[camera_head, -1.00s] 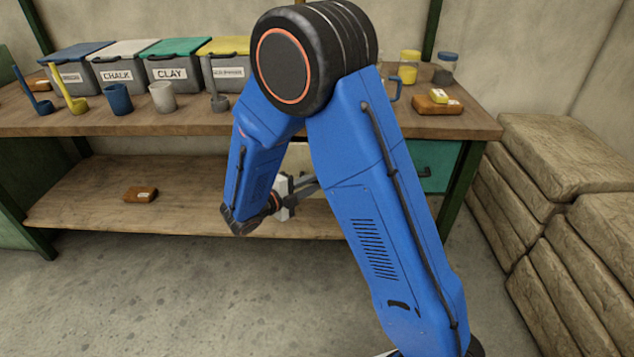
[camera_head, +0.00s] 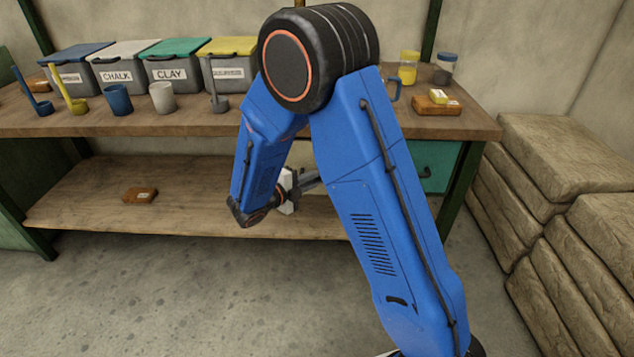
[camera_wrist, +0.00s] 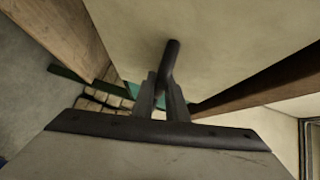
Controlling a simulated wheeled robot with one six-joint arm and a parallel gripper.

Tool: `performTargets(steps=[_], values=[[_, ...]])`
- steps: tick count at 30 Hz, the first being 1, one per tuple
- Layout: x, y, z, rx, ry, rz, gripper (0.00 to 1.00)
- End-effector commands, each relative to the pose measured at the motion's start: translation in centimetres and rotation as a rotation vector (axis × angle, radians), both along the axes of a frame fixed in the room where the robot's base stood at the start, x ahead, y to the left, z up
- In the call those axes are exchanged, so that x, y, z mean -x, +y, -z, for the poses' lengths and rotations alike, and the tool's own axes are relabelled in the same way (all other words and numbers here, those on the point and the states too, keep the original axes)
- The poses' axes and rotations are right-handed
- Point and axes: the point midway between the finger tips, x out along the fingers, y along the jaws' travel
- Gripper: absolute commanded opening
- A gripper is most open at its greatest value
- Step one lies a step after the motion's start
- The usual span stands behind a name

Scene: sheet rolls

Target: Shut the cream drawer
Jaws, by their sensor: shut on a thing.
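In the wrist view a plain cream face, which I take to be the cream drawer's front (camera_wrist: 225,45), fills the upper middle. A dark bar handle (camera_wrist: 172,55) stands out against it. My gripper (camera_wrist: 163,92) is shut on this handle, with one finger on each side. In the head view my gripper (camera_head: 309,183) shows beside my blue arm, below the bench top. The arm hides the cream drawer there, so how far out it stands cannot be told.
A green drawer (camera_head: 437,165) is at the right under the bench top (camera_head: 300,122). The lower shelf (camera_head: 185,205) holds a small brown block (camera_head: 140,195). Stacked sacks (camera_head: 560,165) stand close on the right. Bins, cups and ladles stand on the bench. The floor in front is clear.

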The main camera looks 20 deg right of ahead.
Motion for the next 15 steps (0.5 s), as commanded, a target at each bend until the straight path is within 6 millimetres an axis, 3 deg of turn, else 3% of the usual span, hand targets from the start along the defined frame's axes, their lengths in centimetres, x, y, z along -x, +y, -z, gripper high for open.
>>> performTargets(steps=[4,12,13,15], values=[[-2.0,-0.7,0.1,-0.003,-0.001,0.001,0.00],[-2.3,-0.7,0.0,-0.001,-0.002,-0.003,0.00],[-2.3,-0.7,0.0,-0.002,-0.001,-0.003,0.17],[-2.2,-0.7,0.0,-0.001,-0.002,-0.003,0.20]])
